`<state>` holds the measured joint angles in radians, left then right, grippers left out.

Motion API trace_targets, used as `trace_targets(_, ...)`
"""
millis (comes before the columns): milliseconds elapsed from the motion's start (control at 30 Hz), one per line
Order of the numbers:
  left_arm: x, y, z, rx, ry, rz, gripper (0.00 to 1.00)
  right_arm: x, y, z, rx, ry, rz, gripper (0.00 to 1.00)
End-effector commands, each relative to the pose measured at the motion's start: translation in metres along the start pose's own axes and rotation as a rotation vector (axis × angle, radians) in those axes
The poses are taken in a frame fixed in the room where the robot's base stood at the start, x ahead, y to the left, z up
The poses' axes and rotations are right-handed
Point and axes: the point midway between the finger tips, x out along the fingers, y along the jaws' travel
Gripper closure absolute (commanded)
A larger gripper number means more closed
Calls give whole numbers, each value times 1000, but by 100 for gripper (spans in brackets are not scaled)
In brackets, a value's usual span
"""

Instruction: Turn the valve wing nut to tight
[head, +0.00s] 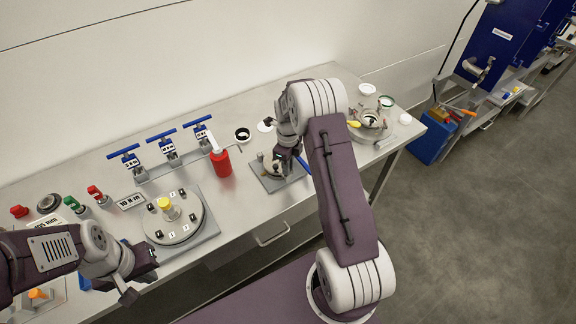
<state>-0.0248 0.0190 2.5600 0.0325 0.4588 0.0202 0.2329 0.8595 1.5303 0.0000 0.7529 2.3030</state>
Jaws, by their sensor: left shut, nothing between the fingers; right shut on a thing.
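The valve stands on a small grey square base plate (268,184) on the bench, right of the red bottle. My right gripper (282,163) points down over it and is shut on the wing nut, which the fingers mostly hide. A blue bar (304,164) shows just right of the fingers; I cannot tell whether it is part of the nut. How far the nut is turned cannot be seen. My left gripper (131,294) is shut and empty, at the bench's front edge at lower left, well away from the valve.
A red bottle (221,163) stands left of the valve, with several blue T-handled tools (168,147) behind it. A round numbered plate (176,222) lies at left. A metal fitting with clamps (370,125) stands at right. The grey bench (245,215) is clear in front.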

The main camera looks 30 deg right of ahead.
Motion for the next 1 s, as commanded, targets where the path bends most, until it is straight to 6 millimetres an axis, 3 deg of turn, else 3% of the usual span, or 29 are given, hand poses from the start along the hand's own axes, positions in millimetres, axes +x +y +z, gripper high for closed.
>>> trace_targets(400, 0, 0, 0, 0, 0, 0, 100, -2, -1, 1, 4, -4, -4, 100)
trace_targets(433, 0, 0, 0, 0, 0, 0, 100, -2, -1, 1, 4, -4, -5, 76)
trace_targets(467, 0, 0, 0, 0, 0, 0, 100, -2, -1, 1, 4, -4, -4, 73)
trace_targets(767, 1, 0, 0, 0, 0, 0, 100, -2, -1, 1, 4, -2, -2, 73)
trace_targets(867, 5, 0, 0, 0, 0, 0, 100, -14, -2, 2, 4, -5, -6, 73)
trace_targets(1000, 13, 0, 1, 0, 0, 0, 100, -45, -2, 2, 4, -7, -8, 73)
